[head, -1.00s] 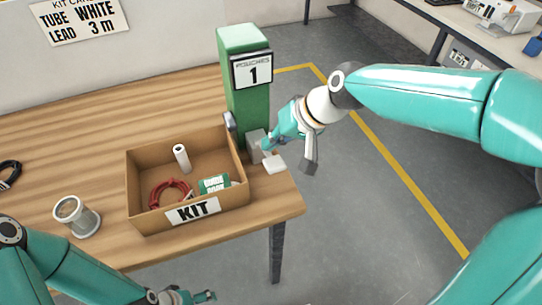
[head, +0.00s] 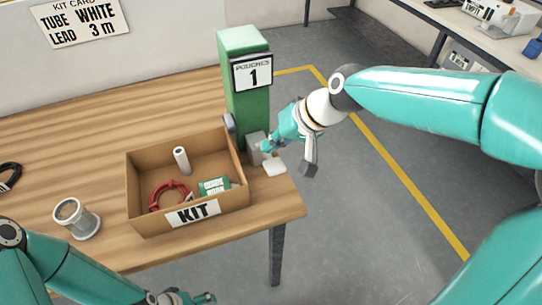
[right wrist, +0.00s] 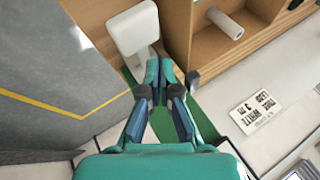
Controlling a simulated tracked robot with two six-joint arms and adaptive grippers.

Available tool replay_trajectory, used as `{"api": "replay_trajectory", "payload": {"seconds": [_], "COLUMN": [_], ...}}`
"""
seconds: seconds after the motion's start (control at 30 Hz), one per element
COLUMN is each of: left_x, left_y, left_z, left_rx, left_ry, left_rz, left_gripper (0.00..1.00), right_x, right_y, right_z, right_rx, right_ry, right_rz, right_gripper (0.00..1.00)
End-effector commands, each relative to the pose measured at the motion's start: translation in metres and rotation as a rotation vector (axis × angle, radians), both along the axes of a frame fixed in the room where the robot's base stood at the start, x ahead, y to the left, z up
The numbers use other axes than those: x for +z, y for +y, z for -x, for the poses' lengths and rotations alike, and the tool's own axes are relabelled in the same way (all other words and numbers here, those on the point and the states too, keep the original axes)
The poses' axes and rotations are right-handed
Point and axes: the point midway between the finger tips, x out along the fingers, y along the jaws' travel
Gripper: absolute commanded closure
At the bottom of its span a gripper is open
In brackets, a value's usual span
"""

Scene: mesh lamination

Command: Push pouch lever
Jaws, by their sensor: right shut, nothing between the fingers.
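The green pouch dispenser (head: 247,105), labelled "POUCHES 1", stands upright near the table's right edge. I cannot tell for sure which is the lever. My right gripper (head: 267,147) is shut and empty, close beside the grey block; contact is unclear. My left gripper (head: 207,297) is at the bottom edge, away from the dispenser.
An open cardboard KIT box (head: 140,182) stands just left of the dispenser, holding a white roll (head: 181,160), a red coil (head: 168,196) and a green-and-white pack (head: 214,186).

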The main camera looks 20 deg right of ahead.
Motion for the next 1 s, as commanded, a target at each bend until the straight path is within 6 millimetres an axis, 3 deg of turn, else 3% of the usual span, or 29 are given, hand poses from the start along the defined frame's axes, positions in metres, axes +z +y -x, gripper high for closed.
{"api": "replay_trajectory", "payload": {"seconds": [1.0], "left_x": [-0.01], "left_y": [0.0], "left_z": [0.0], "left_rx": [0.0], "left_ry": [0.0], "left_rz": [0.0], "left_gripper": [0.14], "right_x": [-0.01], "right_y": [0.0], "right_z": [0.003], "right_rx": [0.0], "right_ry": [0.0], "right_rz": [0.0], "right_gripper": [1.0]}}
